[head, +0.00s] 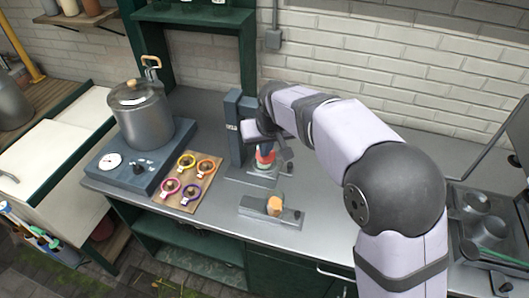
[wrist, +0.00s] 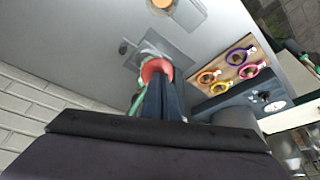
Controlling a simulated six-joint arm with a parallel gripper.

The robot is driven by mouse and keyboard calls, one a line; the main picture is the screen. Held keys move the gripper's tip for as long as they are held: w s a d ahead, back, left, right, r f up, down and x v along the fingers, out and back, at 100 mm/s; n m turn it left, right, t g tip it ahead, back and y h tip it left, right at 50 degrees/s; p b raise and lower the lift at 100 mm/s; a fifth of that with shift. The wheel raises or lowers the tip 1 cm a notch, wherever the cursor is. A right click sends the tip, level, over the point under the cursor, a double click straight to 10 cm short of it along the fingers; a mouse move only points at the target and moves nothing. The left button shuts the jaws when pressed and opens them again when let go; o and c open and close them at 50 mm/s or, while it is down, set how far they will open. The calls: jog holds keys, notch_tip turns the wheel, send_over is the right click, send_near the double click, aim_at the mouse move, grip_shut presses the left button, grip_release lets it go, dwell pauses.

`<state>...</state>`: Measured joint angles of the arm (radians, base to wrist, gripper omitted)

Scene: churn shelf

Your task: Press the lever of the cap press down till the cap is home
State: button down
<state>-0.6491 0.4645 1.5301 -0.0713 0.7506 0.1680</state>
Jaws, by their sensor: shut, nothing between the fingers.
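The cap press (head: 234,130) is a dark upright column on a flat base plate on the steel counter. Part of it is hidden behind my arm, and I cannot make out its lever clearly. A red rounded piece (head: 265,156) shows low at the press, below my wrist; whether it is a cap or a knob I cannot tell. Contact cannot be made out. A green strip (wrist: 136,103) shows beside the fingers.
A metal plate (head: 256,211) with an orange-tan cylinder (head: 274,205) lies in front of the press. Left are a board (head: 184,199) with several coloured rings and a lidded pot (head: 142,112) on a hot plate. A dark tray (head: 478,240) with cups stands right.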

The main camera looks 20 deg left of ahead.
jog(key=shift+f, duration=0.2)
jog(key=shift+w+f+b, duration=0.25)
jog(key=shift+f+b, duration=0.1)
jog(key=shift+f, duration=0.3)
jog(key=shift+w, duration=0.1)
jog(key=shift+w+f, duration=0.25)
jog(key=shift+f, duration=0.2)
jog(key=shift+d+f, duration=0.15)
jog(key=shift+s+f, duration=0.1)
jog(key=shift+f, duration=0.05)
jog(key=shift+r, duration=0.2)
